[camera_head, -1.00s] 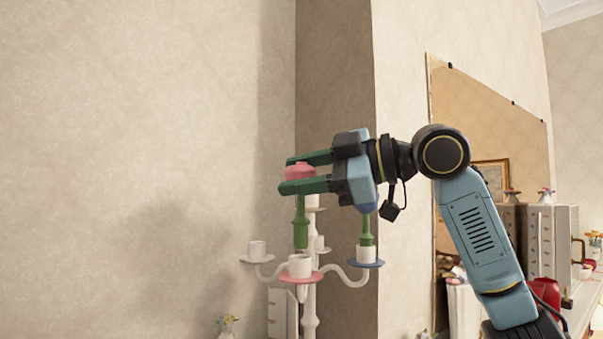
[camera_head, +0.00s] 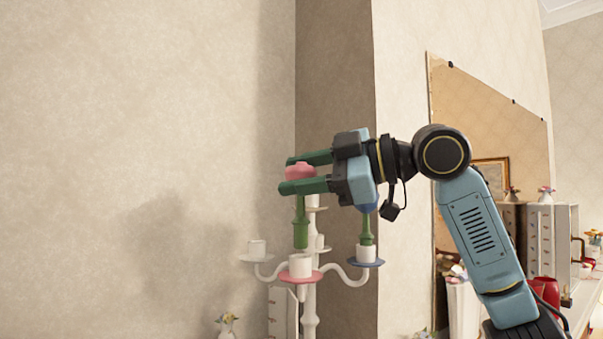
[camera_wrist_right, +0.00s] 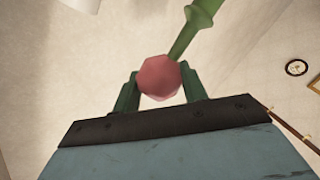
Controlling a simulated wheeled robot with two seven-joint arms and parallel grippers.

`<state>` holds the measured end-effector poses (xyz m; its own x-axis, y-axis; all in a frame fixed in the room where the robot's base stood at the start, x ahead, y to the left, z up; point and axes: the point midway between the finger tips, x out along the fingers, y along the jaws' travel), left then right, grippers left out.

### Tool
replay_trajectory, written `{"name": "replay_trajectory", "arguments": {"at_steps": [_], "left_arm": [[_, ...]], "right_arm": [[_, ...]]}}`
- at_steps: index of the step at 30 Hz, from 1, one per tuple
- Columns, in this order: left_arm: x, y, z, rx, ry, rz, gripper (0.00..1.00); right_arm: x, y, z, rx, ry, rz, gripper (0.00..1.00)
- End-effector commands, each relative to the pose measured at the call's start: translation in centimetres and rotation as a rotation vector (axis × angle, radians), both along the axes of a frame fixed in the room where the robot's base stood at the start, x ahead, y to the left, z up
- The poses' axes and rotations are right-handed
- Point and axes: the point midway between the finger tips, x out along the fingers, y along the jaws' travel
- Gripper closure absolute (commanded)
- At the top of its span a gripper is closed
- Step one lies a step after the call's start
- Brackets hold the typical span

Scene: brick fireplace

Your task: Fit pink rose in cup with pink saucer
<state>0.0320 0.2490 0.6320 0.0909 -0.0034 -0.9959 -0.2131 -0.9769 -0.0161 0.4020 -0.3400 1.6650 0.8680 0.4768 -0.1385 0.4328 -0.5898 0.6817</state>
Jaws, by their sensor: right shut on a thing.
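My right gripper (camera_head: 303,178) is shut on the pink rose (camera_head: 299,171). The rose's green stem (camera_head: 301,225) hangs down below the fingers. In the right wrist view the rose's pink head (camera_wrist_right: 159,77) is between the fingers. The white cup with the pink saucer (camera_head: 301,267) is on the front arm of a white candelabra. The stem's lower end is just above this cup, nearly in line with it; I cannot tell whether it touches the rim. My left gripper is not in view.
A blue-saucer cup (camera_head: 366,254) to the right holds another green stem, close under my right gripper. A grey-saucer cup (camera_head: 257,249) is at the left. The white candelabra post (camera_head: 311,315) stands behind. A framed mirror (camera_head: 490,130) hangs at the right.

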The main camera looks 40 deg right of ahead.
Motion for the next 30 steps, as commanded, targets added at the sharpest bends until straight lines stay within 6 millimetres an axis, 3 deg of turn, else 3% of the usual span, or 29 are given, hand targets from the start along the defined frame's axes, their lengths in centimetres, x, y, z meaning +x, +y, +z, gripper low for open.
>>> {"name": "replay_trajectory", "arguments": {"at_steps": [30], "left_arm": [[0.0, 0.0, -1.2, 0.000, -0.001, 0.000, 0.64]], "right_arm": [[0.0, 0.0, -1.6, -0.003, -0.001, 0.001, 0.81]]}}
